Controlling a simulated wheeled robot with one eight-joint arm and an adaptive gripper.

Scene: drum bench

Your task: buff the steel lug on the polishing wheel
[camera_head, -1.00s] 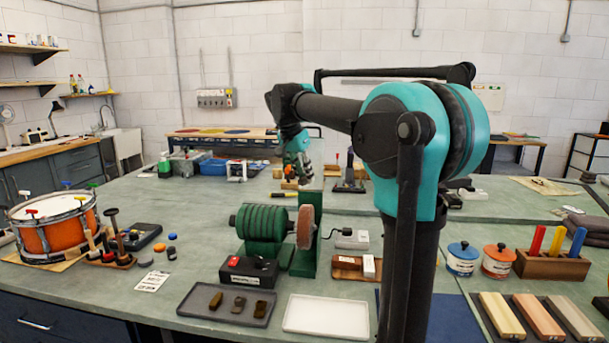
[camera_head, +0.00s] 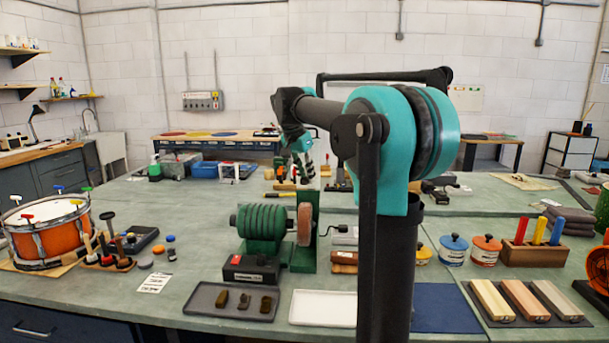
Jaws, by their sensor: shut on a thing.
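The polishing wheel (camera_head: 305,223) is a tan-brown disc on the right end of a green ribbed motor (camera_head: 262,222). It stands upright on the bench. My gripper (camera_head: 304,172) is small in the picture, behind and above the wheel, and points downward. It is apart from the wheel. It is shut on what seems to be the steel lug, which is too small and dark to make out clearly. My arm reaches in from the right.
A red-button switch box (camera_head: 251,268) stands before the motor. A drum (camera_head: 47,236) stands left, jars (camera_head: 453,252) and a block rack (camera_head: 530,257) right. My arm hides part of the bench.

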